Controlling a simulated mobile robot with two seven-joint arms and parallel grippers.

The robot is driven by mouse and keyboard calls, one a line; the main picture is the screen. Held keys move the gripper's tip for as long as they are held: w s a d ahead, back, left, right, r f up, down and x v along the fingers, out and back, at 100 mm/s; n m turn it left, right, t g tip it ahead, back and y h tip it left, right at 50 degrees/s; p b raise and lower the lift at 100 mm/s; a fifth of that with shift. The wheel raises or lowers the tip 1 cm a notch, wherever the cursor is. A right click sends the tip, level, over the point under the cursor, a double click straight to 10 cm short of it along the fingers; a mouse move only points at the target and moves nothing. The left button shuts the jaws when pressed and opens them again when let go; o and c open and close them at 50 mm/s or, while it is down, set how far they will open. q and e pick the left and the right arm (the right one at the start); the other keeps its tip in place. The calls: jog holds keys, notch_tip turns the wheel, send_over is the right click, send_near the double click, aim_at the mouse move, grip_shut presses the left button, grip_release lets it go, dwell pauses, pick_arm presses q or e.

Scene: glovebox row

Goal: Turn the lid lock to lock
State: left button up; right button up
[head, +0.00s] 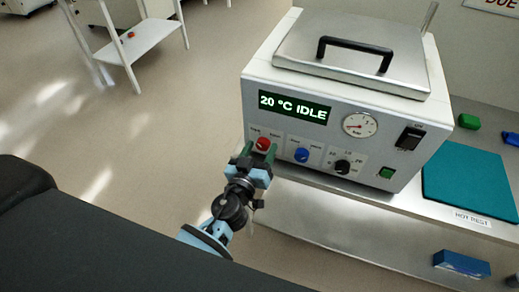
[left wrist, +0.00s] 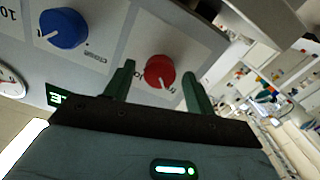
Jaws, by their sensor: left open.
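A white benchtop machine (head: 258,88) has a flat steel lid (head: 300,45) with a black handle, lying shut on top. Its front panel carries a red knob (head: 263,144), a blue knob (head: 302,155) and a black knob (head: 342,167); their labels are too small to read surely. My left gripper (head: 254,158) is at the red knob. In the left wrist view my left gripper (left wrist: 160,88) is open, with one green finger on each side of the red knob (left wrist: 158,70). The knob's white pointer mark faces down there. The blue knob (left wrist: 63,28) is beside it. My right gripper is not in view.
The display (head: 293,107) reads 20 °C IDLE. A gauge (head: 360,124), a black switch (head: 410,138) and a green button (head: 387,172) are further right. A teal mat (head: 470,178) lies on the bench beside the machine.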

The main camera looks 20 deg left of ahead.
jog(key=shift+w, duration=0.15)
pick_arm(q)
jog(key=c, duration=1)
jog(key=shift+o, duration=0.2)
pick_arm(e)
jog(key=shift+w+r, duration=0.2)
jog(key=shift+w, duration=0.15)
